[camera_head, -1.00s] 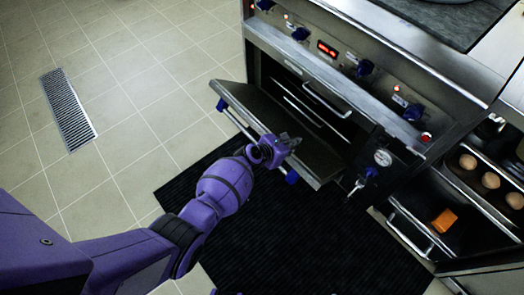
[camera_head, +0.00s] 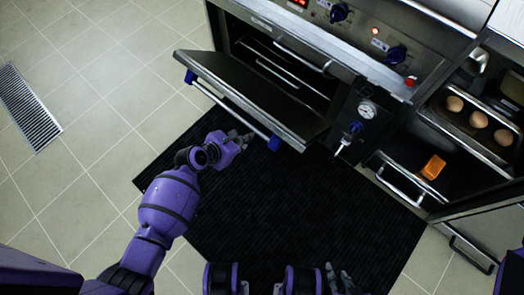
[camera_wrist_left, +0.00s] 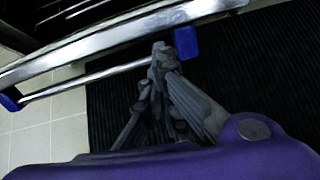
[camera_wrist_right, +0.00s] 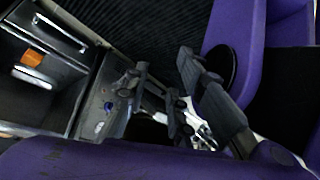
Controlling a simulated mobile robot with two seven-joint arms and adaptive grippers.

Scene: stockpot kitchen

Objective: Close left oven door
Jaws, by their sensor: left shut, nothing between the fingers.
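The left oven door (camera_head: 262,97) hangs open, sloping out from the oven's dark cavity (camera_head: 290,72). Its bar handle (camera_head: 232,112) has blue end mounts. My left gripper (camera_head: 243,138) is shut and empty, just outside the door near the right part of the handle. In the left wrist view, the closed fingertips (camera_wrist_left: 161,50) overlap the handle bar (camera_wrist_left: 85,78) beside its right blue mount (camera_wrist_left: 186,42); I cannot tell whether they touch. My right gripper (camera_head: 340,277) is open and empty, low over the mat; its spread fingers also show in the right wrist view (camera_wrist_right: 163,65).
A black mat (camera_head: 300,200) covers the floor before the oven. A gauge (camera_head: 367,109) and a blue-handled valve (camera_head: 352,130) are right of the door. Tiled floor on the left is free.

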